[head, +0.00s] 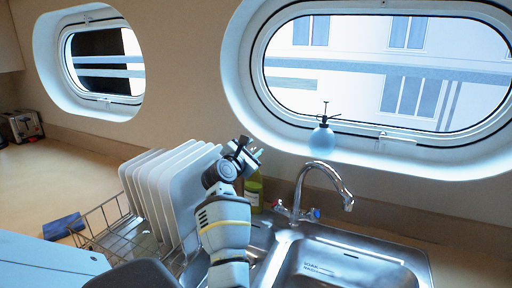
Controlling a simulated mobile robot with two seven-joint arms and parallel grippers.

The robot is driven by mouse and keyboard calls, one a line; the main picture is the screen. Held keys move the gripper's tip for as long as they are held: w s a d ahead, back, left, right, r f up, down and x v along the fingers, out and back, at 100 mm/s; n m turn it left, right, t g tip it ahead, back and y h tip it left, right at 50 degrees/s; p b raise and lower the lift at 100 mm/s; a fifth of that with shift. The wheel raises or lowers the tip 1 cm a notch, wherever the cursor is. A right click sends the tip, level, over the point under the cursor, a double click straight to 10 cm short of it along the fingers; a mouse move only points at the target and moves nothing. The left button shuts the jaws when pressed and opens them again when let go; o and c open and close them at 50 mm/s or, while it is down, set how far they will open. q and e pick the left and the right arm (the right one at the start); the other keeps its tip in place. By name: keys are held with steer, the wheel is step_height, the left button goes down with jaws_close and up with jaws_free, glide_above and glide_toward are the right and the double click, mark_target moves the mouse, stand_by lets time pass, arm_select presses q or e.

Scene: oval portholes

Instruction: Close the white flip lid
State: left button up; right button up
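I cannot pick out a white flip lid for certain in the head view. A pale, flat-topped shape is cut off at the bottom left corner, and I cannot tell whether it is the lid or part of me. My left gripper (246,152) is raised between the dish rack and the sink, in front of the wall. It is dark, small and seen from behind, so its fingers do not show clearly. I see nothing clearly held in it. My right gripper is out of view.
A wire dish rack (95,217) holds several white plates (180,175) left of my arm. A steel sink (350,265) with a faucet (318,168) lies to the right. A green bottle (254,190) stands behind my gripper. A blue cloth (63,226) lies on the counter.

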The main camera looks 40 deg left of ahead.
arm_select(q)
steer(key=shift+x, duration=1.1)
jaws_close()
